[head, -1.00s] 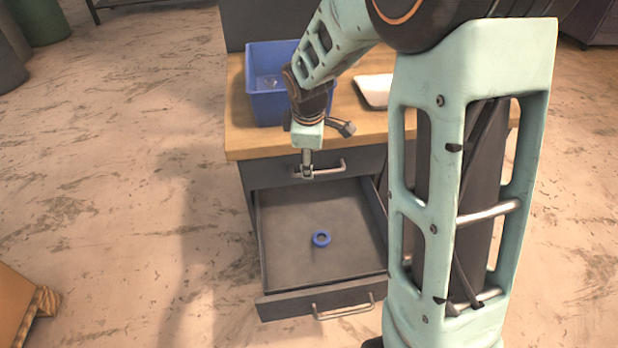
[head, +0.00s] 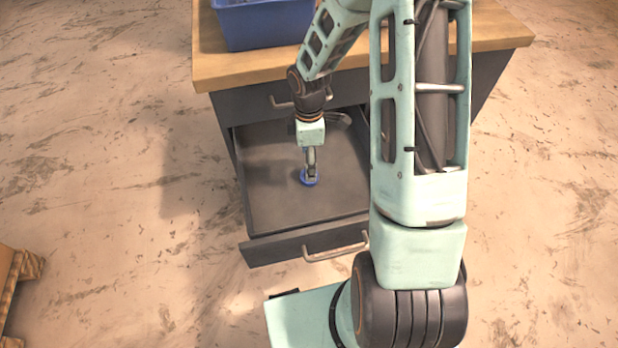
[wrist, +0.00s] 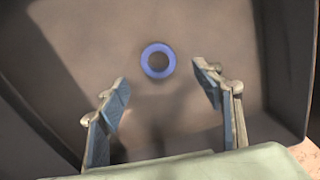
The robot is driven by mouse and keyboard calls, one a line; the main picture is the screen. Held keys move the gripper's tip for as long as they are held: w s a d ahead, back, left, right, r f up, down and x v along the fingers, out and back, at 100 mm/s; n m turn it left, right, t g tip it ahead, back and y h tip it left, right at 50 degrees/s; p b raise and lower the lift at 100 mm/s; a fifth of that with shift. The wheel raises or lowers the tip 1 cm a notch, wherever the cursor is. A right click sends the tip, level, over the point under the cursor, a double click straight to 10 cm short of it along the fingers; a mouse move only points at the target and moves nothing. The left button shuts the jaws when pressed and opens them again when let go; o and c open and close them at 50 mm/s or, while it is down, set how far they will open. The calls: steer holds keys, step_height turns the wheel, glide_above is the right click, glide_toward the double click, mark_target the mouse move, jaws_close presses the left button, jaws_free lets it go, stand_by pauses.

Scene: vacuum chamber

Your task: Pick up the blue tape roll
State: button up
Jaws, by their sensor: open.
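The blue tape roll (head: 303,178) lies flat on the floor of the open drawer (head: 264,213). In the head view my gripper (head: 310,180) hangs over it and hides part of it. In the wrist view the whole blue ring (wrist: 158,61) shows, a little beyond the fingertips and between their lines. My gripper (wrist: 158,72) is open, with nothing between its two fingers. I cannot tell the exact height of the fingertips above the roll.
The drawer's front with its handle (head: 336,246) and its side walls surround the roll. Above the drawer is a wooden worktop (head: 222,70) with a blue bin (head: 262,28) on it. A wooden object (head: 22,275) stands on the floor at left.

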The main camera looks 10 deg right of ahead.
step_height(320, 180, down, 6)
steer(key=shift+w+d+f+b, duration=0.15)
steer(key=shift+f+b, duration=0.1)
steer(key=shift+b, duration=0.75)
steer(key=c, duration=1.2)
steer(key=shift+o, duration=0.2)
steer(key=shift+r, duration=0.15)
